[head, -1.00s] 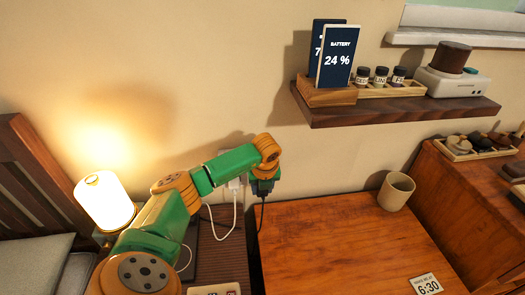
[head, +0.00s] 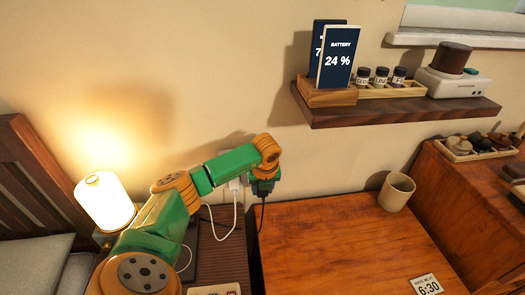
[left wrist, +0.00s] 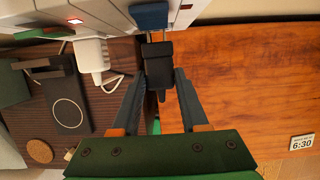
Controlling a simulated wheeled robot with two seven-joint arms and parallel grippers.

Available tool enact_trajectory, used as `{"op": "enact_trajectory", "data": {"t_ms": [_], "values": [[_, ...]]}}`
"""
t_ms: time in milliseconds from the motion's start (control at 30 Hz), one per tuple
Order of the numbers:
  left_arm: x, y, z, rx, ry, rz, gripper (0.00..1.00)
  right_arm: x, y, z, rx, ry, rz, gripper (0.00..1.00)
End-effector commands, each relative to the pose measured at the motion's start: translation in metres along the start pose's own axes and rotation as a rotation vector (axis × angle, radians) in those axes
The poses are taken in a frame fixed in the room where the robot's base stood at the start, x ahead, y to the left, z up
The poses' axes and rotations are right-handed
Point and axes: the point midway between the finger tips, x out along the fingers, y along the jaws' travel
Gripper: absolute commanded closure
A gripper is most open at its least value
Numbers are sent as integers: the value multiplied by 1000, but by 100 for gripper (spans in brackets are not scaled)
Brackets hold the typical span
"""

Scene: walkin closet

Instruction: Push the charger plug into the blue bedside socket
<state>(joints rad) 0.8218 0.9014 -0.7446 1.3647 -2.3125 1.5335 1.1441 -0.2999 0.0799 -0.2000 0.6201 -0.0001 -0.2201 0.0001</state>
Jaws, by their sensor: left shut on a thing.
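The black charger plug (left wrist: 158,68) shows in the left wrist view with its two metal prongs pointing at the blue socket (left wrist: 150,16). A short length of prong is visible between the plug body and the socket's face. Whether the prong tips touch or enter it I cannot tell. My left gripper (left wrist: 160,88) is shut on the plug, one finger on each side. In the head view my left gripper (head: 263,184) is close to the wall, and a black cord (head: 262,217) hangs below it. The blue socket is hidden there behind my arm. My right gripper is not in view.
A white plug (left wrist: 91,56) sits in the white outlet strip (left wrist: 110,22) beside the blue socket. A lit lamp (head: 104,202) stands left of my arm. The wooden desk (head: 320,240) holds a cup (head: 396,191). A shelf (head: 400,108) is above.

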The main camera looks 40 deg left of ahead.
Motion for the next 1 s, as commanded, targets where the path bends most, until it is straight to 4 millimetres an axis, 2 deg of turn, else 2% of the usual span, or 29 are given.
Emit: {"op": "enact_trajectory", "data": {"t_ms": [1000], "values": [[5,0,16,0,0,0,100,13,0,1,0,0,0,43]]}}
